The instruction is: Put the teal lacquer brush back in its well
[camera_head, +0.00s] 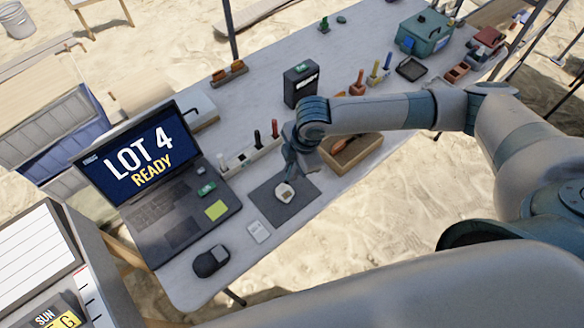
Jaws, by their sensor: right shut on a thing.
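My right gripper (289,165) hangs over the dark mat (262,199), to the right of the white brush rack. It is shut on a slim teal thing, apparently the teal lacquer brush, which hardly stands out from the teal fingers. The rack (239,163) holds a white-tipped, a black and a red brush upright in its wells. The well for the teal brush is not clearly visible. A pale artifact (284,193) lies on the mat just below the gripper. My left gripper is out of the picture.
A laptop (165,205) stands left of the rack. A wooden tray (362,158) lies right of the gripper, and a black box (301,84) stands behind. A white card (258,232) and a dark device (211,261) lie near the front edge. The table's back middle is mostly clear.

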